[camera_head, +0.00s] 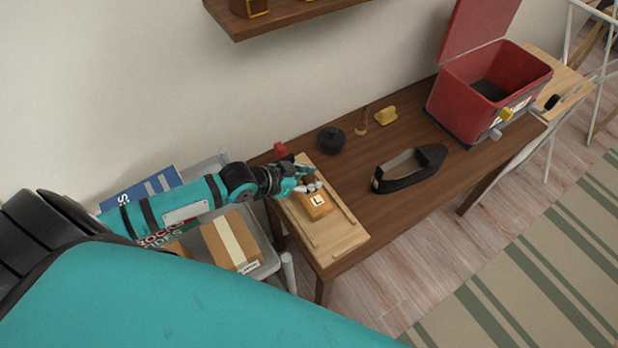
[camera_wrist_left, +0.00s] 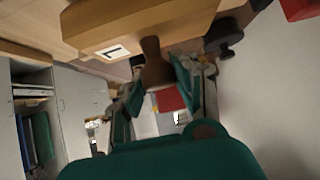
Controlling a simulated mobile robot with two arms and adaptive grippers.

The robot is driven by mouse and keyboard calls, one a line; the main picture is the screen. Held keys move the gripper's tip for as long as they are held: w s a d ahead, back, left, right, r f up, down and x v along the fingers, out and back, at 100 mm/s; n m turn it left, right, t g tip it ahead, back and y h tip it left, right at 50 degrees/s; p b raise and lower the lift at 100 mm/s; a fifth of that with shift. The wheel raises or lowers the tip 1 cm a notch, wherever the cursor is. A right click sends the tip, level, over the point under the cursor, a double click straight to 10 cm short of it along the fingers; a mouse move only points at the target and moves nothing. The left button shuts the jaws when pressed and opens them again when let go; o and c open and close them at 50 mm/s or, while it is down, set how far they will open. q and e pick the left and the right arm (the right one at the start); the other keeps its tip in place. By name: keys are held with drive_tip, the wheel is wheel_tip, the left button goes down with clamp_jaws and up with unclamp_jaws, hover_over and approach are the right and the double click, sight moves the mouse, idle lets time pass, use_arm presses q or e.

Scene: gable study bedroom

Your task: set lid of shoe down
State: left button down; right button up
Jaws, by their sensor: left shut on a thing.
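A light wooden block with a white "L" label (camera_head: 317,203) is at my left gripper (camera_head: 305,184), over the pale wooden board at the table's near left end. In the left wrist view, the labelled block (camera_wrist_left: 140,22) has a dark brown stem (camera_wrist_left: 153,62) between the fingers of my left gripper (camera_wrist_left: 158,78), which is shut on it. I cannot tell whether the block touches the board. A black shoe-like open form (camera_head: 408,172) lies on the table, right of the board and apart from the gripper. My right gripper is not in view.
The pale board (camera_head: 350,240) has raised strips. A round black knobbed piece (camera_head: 331,138), a small brown item (camera_head: 361,122) and a yellow item (camera_head: 386,116) stand toward the wall. An open red box (camera_head: 462,98) is at the far right. The table's middle front is clear.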

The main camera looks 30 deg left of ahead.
use_arm(q)
drive_tip(key=shift+f, duration=0.1)
drive_tip(key=c, duration=1)
unclamp_jaws()
drive_tip(key=v, duration=1.2)
drive_tip(key=shift+p, duration=0.35)
